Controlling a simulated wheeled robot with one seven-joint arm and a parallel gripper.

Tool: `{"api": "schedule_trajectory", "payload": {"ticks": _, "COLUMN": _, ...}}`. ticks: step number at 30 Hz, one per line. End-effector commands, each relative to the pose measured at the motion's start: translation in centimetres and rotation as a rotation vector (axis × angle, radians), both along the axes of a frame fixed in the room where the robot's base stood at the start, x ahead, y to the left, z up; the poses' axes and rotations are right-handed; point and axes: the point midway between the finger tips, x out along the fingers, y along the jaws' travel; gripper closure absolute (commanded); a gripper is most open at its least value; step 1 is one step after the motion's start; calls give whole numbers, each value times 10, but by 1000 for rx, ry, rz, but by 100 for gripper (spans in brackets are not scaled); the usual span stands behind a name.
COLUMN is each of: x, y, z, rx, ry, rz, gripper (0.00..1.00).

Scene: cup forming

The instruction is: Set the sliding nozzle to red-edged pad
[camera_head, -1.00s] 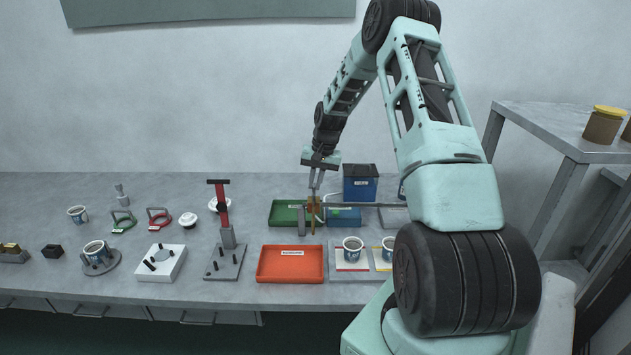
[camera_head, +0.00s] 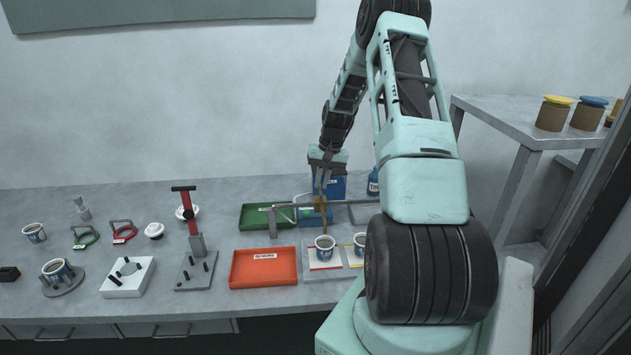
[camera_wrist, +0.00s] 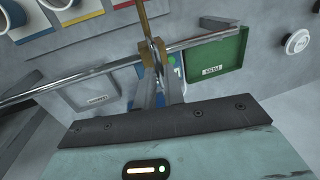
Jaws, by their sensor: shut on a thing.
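The sliding nozzle (camera_head: 322,205), a brass-coloured block with a thin downward rod, sits on a horizontal metal rail (camera_head: 350,202) over the bench. My gripper (camera_head: 322,190) is shut on the nozzle from above; the wrist view shows both fingers (camera_wrist: 158,68) at the brass block (camera_wrist: 150,46). The red-edged pad (camera_head: 325,267) holds a white and blue cup (camera_head: 325,247). In the head view the nozzle is roughly in line with this cup, behind and above it. The wrist view shows only a bit of the red edge (camera_wrist: 120,3) at the top.
A yellow-edged pad (camera_head: 355,262) with a cup is just right of the red one. A red-handled press (camera_head: 190,225) stands further left.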

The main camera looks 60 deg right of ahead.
Motion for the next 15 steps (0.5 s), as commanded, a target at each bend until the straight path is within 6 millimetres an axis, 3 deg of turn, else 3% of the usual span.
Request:
{"api": "schedule_trajectory", "payload": {"ticks": 3, "x": 1, "y": -1, "z": 1, "rx": -3, "ry": -3, "rz": -1, "gripper": 100}}
{"api": "schedule_trajectory", "payload": {"ticks": 4, "x": 1, "y": -1, "z": 1, "rx": -3, "ry": -3, "rz": -1, "gripper": 84}}
{"api": "schedule_trajectory", "payload": {"ticks": 6, "x": 1, "y": -1, "z": 1, "rx": -3, "ry": -3, "rz": -1, "gripper": 67}}
{"api": "schedule_trajectory", "payload": {"ticks": 15, "x": 1, "y": 0, "z": 2, "rx": -1, "ry": -1, "rz": 0, "gripper": 67}}
